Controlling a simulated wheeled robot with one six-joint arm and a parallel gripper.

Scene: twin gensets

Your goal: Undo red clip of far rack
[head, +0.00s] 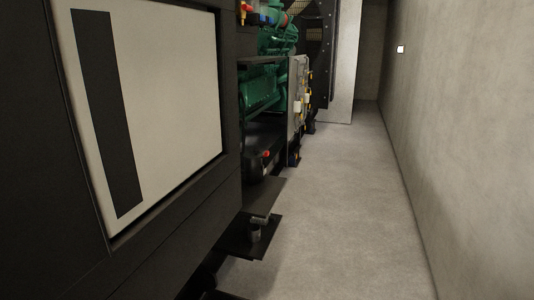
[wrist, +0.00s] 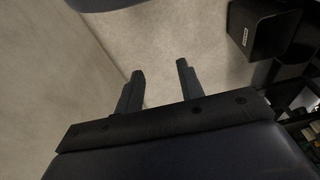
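My gripper (wrist: 161,72) shows in the wrist view with its two dark fingers spread apart. Only bare floor lies between and beyond them, so it is empty. The gripper does not show in the head view. A small red part (head: 266,153) shows low on the green genset in the head view, too small to tell whether it is a clip. A grey panel (head: 298,92) with small yellow and white fittings stands beyond it. I cannot make out a rack or its red clip with certainty.
A dark cabinet with a pale panel (head: 170,90) fills the left. A dark step (head: 262,197) juts from its base. Clear floor (head: 340,200) runs along the concrete wall (head: 455,120). In the wrist view, a black box (wrist: 266,30) is at the upper right.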

